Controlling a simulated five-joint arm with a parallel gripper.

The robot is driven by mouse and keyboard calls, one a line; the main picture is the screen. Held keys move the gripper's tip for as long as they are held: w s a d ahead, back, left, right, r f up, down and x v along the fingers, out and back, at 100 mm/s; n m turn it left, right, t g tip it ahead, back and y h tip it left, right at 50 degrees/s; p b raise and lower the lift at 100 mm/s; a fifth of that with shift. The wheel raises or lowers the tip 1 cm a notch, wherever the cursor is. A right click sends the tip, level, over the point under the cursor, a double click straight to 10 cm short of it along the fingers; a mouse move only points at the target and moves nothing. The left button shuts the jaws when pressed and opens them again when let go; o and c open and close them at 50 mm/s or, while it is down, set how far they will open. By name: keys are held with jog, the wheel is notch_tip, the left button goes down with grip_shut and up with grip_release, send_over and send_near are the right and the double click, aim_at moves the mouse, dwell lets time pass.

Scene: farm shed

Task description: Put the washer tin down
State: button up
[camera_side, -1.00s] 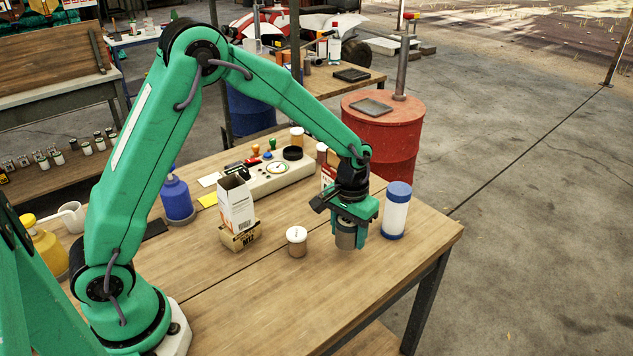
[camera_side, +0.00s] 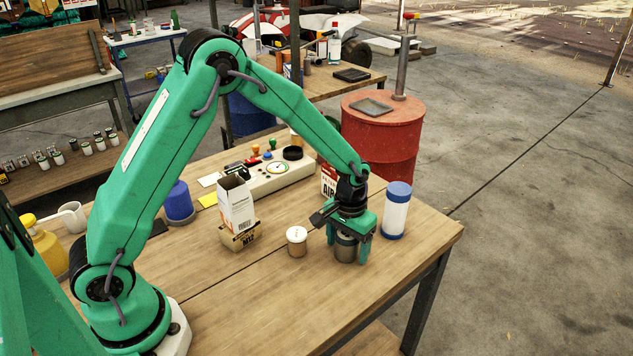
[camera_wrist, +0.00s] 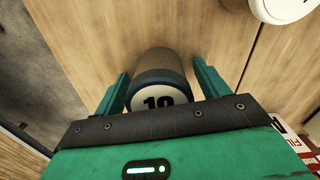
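The washer tin (camera_side: 346,250) is a small grey cylinder with a dark band. It stands upright on the wooden workbench, near the right part of the bench. In the wrist view the tin (camera_wrist: 160,75) shows a pale round label reading "10". My gripper (camera_side: 348,246) is low over the tin, with one finger on each side of it. In the wrist view my gripper's fingers (camera_wrist: 163,80) have narrow gaps between them and the tin, so it looks open around it.
A small white-lidded jar (camera_side: 297,242) stands just left of the tin. A white bottle with blue ends (camera_side: 396,212) is close on the right. A white carton (camera_side: 237,205) stands on an M12 box (camera_side: 240,237) farther left. The front of the workbench (camera_side: 300,305) is clear.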

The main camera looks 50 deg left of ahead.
jog(key=shift+r, duration=0.15)
notch_tip(320, 180, up, 12)
jog(key=shift+f, duration=0.1)
dwell(0.7)
dwell(0.5)
jog(key=shift+s+a+r, duration=0.15)
jog(key=shift+s+r, duration=0.1)
jog(key=shift+r, duration=0.25)
jog(key=s+a+r+t, duration=0.3)
jog(key=s+a+r, duration=0.1)
jog(key=s+r, duration=0.6)
jog(key=s+a+r+m+t, duration=0.1)
jog(key=s+a+t, duration=0.1)
jog(key=s, duration=1)
jog(key=shift+s+r+m+t, duration=0.15)
jog(key=shift+m+t, duration=0.15)
jog(key=shift+m, duration=0.1)
